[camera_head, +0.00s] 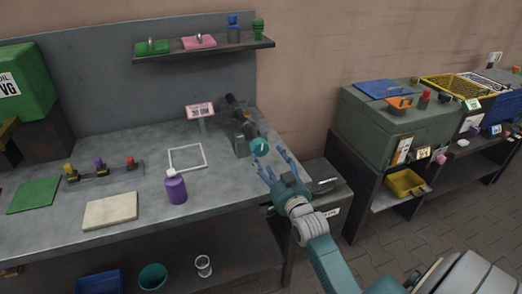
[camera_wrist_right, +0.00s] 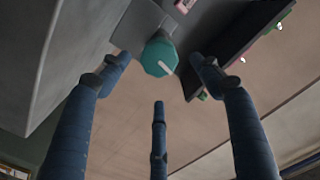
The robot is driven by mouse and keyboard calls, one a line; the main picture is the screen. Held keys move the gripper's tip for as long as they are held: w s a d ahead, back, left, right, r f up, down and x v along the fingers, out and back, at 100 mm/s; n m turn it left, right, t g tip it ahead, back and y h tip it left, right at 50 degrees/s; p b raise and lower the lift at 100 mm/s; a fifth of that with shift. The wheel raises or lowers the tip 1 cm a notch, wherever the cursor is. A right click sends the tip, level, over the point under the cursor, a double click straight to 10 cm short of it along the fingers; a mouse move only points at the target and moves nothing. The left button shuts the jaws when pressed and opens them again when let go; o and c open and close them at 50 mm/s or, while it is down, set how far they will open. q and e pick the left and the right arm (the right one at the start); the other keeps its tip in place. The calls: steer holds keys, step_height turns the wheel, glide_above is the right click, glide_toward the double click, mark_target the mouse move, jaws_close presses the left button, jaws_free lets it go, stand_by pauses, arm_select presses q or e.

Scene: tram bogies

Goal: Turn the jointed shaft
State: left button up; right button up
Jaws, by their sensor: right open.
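The jointed shaft (camera_head: 237,108) is dark and sits in a grey block (camera_head: 242,145) near the right end of the bench. Its near end carries a teal knob (camera_head: 260,147). In the right wrist view the knob (camera_wrist_right: 157,53) is many-sided with a white line on its face. My right gripper (camera_head: 272,166) is open and empty just in front of the knob. In the right wrist view its fingers (camera_wrist_right: 158,78) are spread around the knob's outline, with a gap; I see no contact. My left gripper is out of view.
A pink label sign (camera_head: 200,110) stands left of the shaft. A purple bottle (camera_head: 175,187) and a white square frame (camera_head: 187,158) are on the bench to the left. A shelf (camera_head: 205,48) hangs above. A cabinet with a green-grey case (camera_head: 385,125) stands to the right.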

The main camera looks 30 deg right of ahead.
mark_target(262, 149)
steer(key=x, duration=0.8)
steer(key=shift+w+d+p, duration=0.1)
steer(key=shift+w+p, duration=0.25)
steer(key=shift+w, duration=0.05)
steer(key=c, duration=1.1)
steer(key=shift+r, duration=0.1)
steer(key=shift+c, duration=0.3)
